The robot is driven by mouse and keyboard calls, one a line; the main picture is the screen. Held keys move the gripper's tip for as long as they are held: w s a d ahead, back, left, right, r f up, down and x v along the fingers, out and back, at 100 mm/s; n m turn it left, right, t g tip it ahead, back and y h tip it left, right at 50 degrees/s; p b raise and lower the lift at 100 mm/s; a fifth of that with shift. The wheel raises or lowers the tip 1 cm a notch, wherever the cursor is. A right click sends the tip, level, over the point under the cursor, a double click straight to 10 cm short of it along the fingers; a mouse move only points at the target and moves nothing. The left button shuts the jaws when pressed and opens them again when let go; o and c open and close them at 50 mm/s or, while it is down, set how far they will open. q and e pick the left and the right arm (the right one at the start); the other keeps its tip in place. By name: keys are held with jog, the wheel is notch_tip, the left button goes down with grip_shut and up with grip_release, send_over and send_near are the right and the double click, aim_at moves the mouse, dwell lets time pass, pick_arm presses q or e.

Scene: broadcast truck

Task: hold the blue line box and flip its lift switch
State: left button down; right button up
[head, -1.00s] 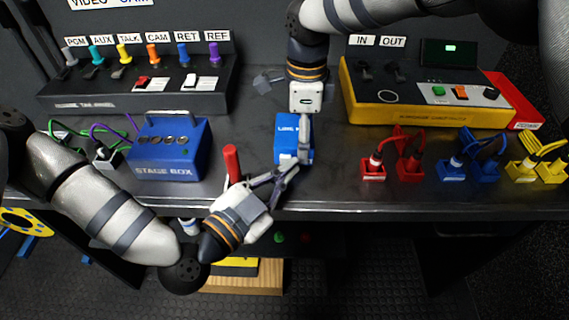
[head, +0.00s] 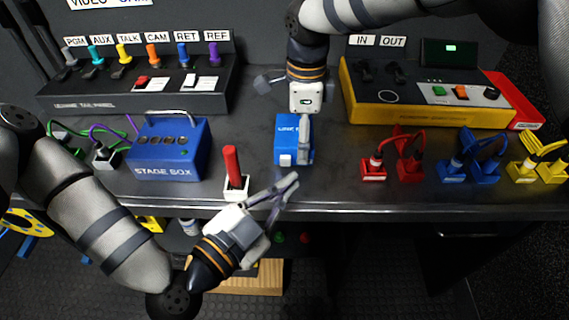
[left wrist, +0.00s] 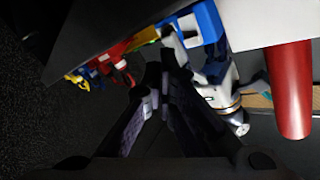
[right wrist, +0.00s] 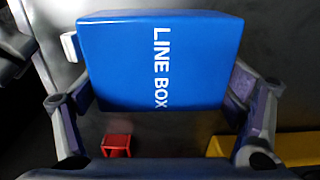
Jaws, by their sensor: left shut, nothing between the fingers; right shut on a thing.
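The blue line box (head: 287,139) is at the middle of the bench near its front edge, and its lettered face fills much of the right wrist view (right wrist: 160,60). My right gripper (right wrist: 160,93) is shut on it, a finger at each side. A small white piece, seemingly the lift switch (head: 286,160), sticks out of the box's near side; it also shows in the right wrist view (right wrist: 69,46). Its switch position cannot be told. My left gripper (head: 293,181) is shut and empty, just in front of the box, apart from it.
A red handle on a white base (head: 232,168) stands left of the box, close to my left gripper. The blue stage box (head: 165,150) is farther left. Red (head: 409,170), blue (head: 484,172) and yellow (head: 552,170) connectors with cables sit right. The bench's front edge (head: 400,207) runs below.

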pick_arm(q)
jog(key=shift+s+r, duration=0.25)
jog(key=shift+s, duration=0.8)
pick_arm(e)
jog(key=o, duration=1.2)
jog(key=shift+o, duration=0.2)
jog(key=shift+r, duration=0.1)
notch_tip(320, 180, up, 12)
